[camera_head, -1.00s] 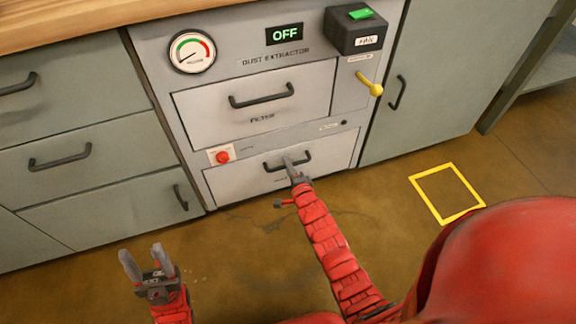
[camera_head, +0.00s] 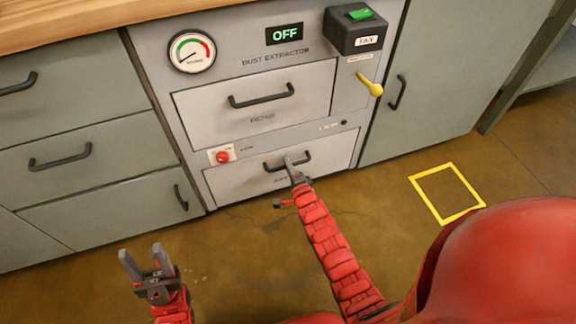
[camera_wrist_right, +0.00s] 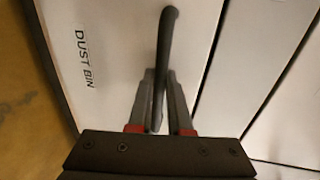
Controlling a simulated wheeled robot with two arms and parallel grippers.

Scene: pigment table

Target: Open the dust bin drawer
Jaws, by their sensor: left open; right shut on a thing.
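The dust bin drawer (camera_head: 235,186) is the lowest grey drawer of the dust extractor in the head view, and its front looks flush with the cabinet. Its dark bar handle (camera_head: 272,167) is partly hidden by my right gripper (camera_head: 292,165). In the right wrist view the "DUST BIN" label shows on the drawer front (camera_wrist_right: 110,70), and the right gripper (camera_wrist_right: 160,95) has its fingers on both sides of the handle (camera_wrist_right: 166,45), shut on it. My left gripper (camera_head: 146,262) is open and empty above the floor at the lower left.
The filter drawer (camera_head: 210,120) is above, with a red knob (camera_head: 222,157) below it. A yellow lever (camera_head: 370,85) and a black fan box (camera_head: 352,32) are at the upper right. The floor in front is clear, with a yellow marked square (camera_head: 425,190).

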